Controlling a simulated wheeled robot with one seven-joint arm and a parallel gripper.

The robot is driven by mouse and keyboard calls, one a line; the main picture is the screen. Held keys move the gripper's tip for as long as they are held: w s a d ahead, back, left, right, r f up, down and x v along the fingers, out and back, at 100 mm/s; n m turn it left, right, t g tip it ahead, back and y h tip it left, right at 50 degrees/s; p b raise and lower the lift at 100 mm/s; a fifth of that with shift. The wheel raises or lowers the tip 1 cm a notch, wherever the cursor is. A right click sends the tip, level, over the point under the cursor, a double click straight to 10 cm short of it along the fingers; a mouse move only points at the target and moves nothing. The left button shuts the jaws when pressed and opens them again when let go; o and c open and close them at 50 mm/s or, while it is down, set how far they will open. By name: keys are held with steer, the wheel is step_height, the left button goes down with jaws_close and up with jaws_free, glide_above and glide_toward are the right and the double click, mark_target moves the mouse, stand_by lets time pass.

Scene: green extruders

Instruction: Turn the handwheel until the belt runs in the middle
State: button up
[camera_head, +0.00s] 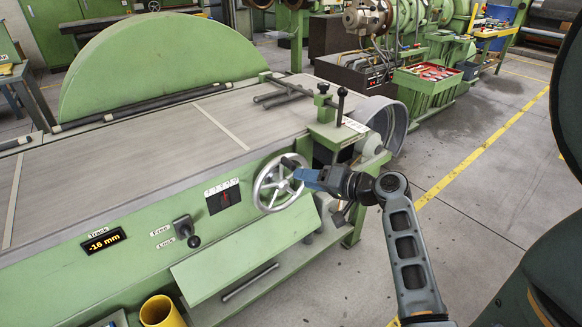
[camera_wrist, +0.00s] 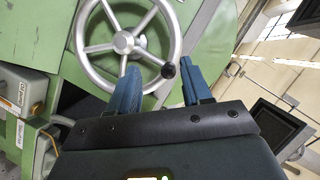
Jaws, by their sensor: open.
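The handwheel (camera_head: 259,190) is a silver spoked wheel on the green machine's front panel; it also shows in the wrist view (camera_wrist: 123,43). My gripper (camera_head: 300,172) is at the wheel's upper right side. The wide grey belt (camera_head: 150,160) lies on the machine bed. The Track display (camera_head: 103,241) reads -16 mm.
A lever (camera_head: 186,231) with Free and Lock labels is left of the wheel. A sloped green panel (camera_head: 240,262) juts out below it. A yellow cylinder (camera_head: 160,312) stands at the front. An upright clamp handle (camera_head: 340,105) rises behind my gripper. Open floor lies to the right.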

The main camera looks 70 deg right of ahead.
mark_target(296, 166)
steer(key=shift+s+d+r+t, duration=0.15)
steer(key=shift+s+d+r, duration=0.05)
steer(key=shift+d+r, duration=0.3)
steer(key=shift+s+d+r+t, duration=0.15)
steer(key=shift+d+r, duration=0.2)
steer(key=shift+r, duration=0.15)
steer(key=shift+p+x, duration=0.65)
steer(key=shift+x, duration=3.2)
steer(key=shift+c, duration=0.5)
jaws_close()
steer(key=shift+r, duration=0.1)
